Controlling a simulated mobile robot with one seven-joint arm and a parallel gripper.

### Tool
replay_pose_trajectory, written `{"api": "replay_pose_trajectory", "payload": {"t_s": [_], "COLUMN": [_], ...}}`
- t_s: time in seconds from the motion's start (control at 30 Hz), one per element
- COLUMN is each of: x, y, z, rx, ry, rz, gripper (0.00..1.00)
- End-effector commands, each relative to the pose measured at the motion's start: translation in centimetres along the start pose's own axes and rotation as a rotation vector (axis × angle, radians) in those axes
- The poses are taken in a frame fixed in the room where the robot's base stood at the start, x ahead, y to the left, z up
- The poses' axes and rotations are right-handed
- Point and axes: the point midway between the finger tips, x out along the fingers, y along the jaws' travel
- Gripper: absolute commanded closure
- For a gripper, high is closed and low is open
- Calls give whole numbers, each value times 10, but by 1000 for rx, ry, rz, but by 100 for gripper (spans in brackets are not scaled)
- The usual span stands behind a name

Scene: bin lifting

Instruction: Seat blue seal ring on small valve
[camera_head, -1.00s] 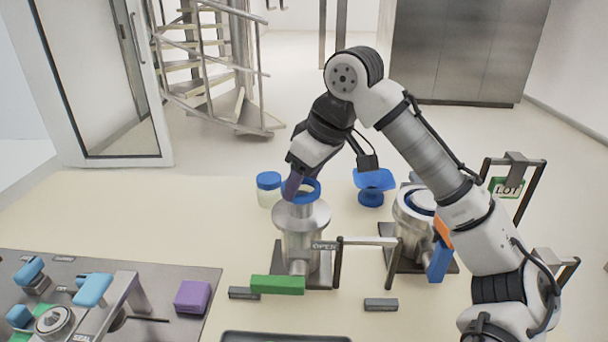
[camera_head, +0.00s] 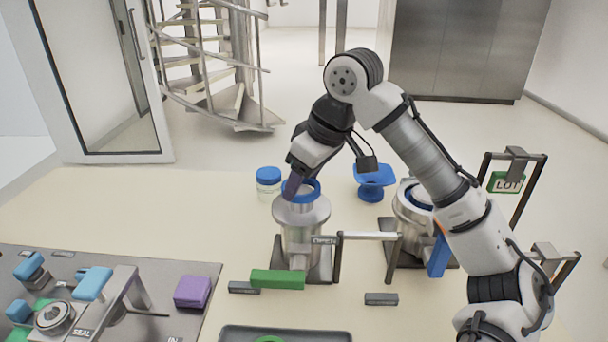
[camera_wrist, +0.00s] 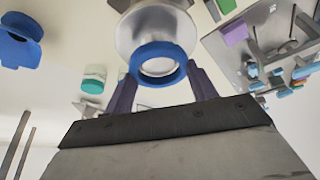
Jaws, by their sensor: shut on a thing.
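The blue seal ring (camera_head: 316,188) is between the fingers of my gripper (camera_head: 297,187), at the top of the small valve (camera_head: 302,238), the left metal body. The wrist view shows the blue ring (camera_wrist: 158,49) between the dark fingers of my gripper (camera_wrist: 160,80), with the metal flange of the small valve (camera_wrist: 128,36) behind it. The ring lies roughly in line with the valve's mouth. I cannot tell whether it touches its seat. My gripper is shut on the ring.
A larger valve (camera_head: 408,212) with a blue ring stands to the right. A jar with a blue lid (camera_head: 268,181) and a blue stand (camera_head: 373,177) are behind. A green block (camera_head: 278,279), purple block (camera_head: 192,291) and dark tray (camera_head: 285,331) lie in front.

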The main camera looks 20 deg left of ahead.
Motion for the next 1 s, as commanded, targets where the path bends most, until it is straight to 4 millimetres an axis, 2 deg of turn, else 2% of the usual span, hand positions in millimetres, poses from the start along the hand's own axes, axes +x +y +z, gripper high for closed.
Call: {"api": "replay_pose_trajectory", "payload": {"t_s": [1.0], "x": [7], "y": [0], "z": [3], "rx": [1], "ry": [0], "rz": [1], "gripper": [60]}}
